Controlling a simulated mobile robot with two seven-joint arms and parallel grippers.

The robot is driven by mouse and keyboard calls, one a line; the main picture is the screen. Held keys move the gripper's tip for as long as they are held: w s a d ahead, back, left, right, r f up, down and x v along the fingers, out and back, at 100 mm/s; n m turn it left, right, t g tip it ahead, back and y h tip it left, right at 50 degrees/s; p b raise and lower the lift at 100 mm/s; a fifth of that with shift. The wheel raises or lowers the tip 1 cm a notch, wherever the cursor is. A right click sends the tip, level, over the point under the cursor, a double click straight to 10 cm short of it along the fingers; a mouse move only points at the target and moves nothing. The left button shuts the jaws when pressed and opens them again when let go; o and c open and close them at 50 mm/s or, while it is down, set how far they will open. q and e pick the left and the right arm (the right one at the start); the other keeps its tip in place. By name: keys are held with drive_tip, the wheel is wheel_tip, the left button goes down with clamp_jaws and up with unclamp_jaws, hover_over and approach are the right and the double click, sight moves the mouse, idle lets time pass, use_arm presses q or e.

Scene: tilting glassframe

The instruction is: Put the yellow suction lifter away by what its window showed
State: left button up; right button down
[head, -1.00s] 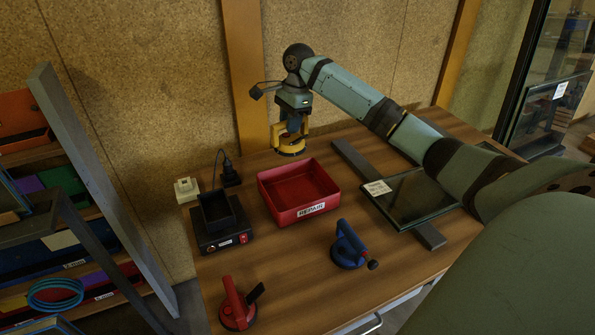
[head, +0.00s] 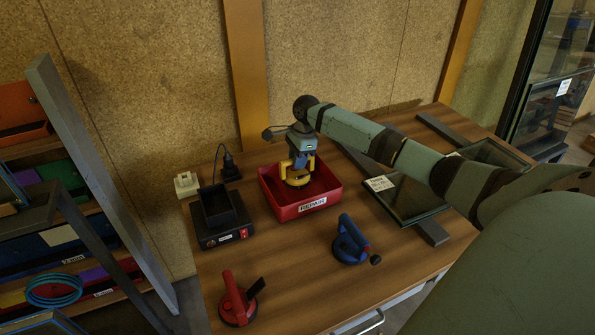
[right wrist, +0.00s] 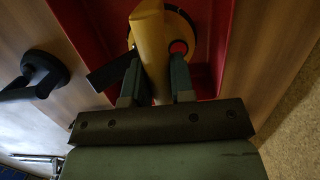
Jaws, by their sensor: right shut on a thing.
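The yellow suction lifter (head: 299,172) is in my right gripper (head: 301,158), over the red bin (head: 308,205) labelled REPAIR. In the right wrist view the gripper's two fingers (right wrist: 154,82) are shut on the lifter's yellow handle (right wrist: 152,50). The lifter's round cup lies within the bin's outline; whether it touches the floor cannot be told. A red window spot (right wrist: 178,47) shows on the lifter in the right wrist view. My left gripper is not in view.
A blue lifter (head: 350,240) and a red lifter (head: 238,300) stand on the wooden table (head: 290,265) in front of the bin. A black charger box (head: 222,220) stands left of it. A glass pane (head: 415,200) lies on dark bars at right.

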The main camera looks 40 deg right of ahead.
sight(297, 172)
wheel_tip(297, 172, down, 4)
drive_tip(key=shift+f, duration=0.1)
drive_tip(key=c, duration=1)
unclamp_jaws()
